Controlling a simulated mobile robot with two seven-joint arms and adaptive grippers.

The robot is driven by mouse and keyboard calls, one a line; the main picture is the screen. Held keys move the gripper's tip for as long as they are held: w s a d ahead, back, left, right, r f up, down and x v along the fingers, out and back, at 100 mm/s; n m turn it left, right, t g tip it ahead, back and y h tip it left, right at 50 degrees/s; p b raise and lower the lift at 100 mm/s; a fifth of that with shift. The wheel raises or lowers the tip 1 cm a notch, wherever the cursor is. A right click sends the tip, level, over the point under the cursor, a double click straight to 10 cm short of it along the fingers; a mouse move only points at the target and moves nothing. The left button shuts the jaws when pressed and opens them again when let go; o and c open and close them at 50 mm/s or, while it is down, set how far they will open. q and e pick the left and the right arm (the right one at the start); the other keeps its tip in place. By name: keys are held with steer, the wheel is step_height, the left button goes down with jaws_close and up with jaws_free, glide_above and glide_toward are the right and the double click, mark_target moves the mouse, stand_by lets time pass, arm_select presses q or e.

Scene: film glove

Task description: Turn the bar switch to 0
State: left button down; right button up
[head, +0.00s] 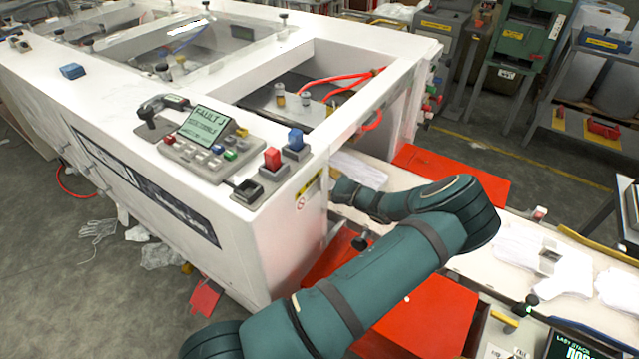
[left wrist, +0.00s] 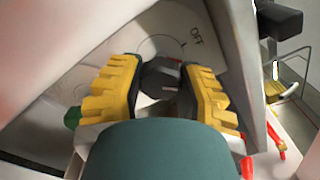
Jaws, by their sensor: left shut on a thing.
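The bar switch (left wrist: 161,72) is a dark knob on a pale panel (left wrist: 80,75) in the left wrist view. A printed arc, a tick mark and the word OFF show beyond it. My left gripper (left wrist: 158,88) has its two yellow ribbed fingers on either side of the knob and is shut on it. I cannot tell the exact angle of the bar, and no 0 mark is readable. In the head view my left arm bends back toward the near right corner of the white machine (head: 262,245), which hides the gripper and switch. My right gripper is not in view.
The machine top holds a control box (head: 205,145) with a FAULT screen, and red (head: 272,158) and blue (head: 295,140) switches. Red boxes (head: 425,315) and a pale belt with white gloves (head: 560,268) lie around my arm. Slanted panels crowd the gripper.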

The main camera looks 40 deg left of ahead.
arm_select(q)
steer(key=n+b, duration=0.1)
steer(key=n, duration=0.1)
steer(key=shift+f+n+b, duration=0.1)
steer(key=shift+n+b, duration=0.2)
steer(key=shift+n, duration=0.1)
steer(key=n+b, duration=0.1)
steer(key=n, duration=0.1)
steer(key=n+b, duration=0.2)
steer(key=n, duration=0.1)
steer(key=shift+a+r, duration=0.1)
steer(key=shift+r, duration=0.1)
steer(key=c, duration=1.7)
jaws_free()
steer(key=shift+n, duration=0.3)
steer(key=o, duration=0.9)
steer(key=w+d, duration=0.1)
steer(key=d, duration=1.1)
steer(key=shift+w, duration=0.2)
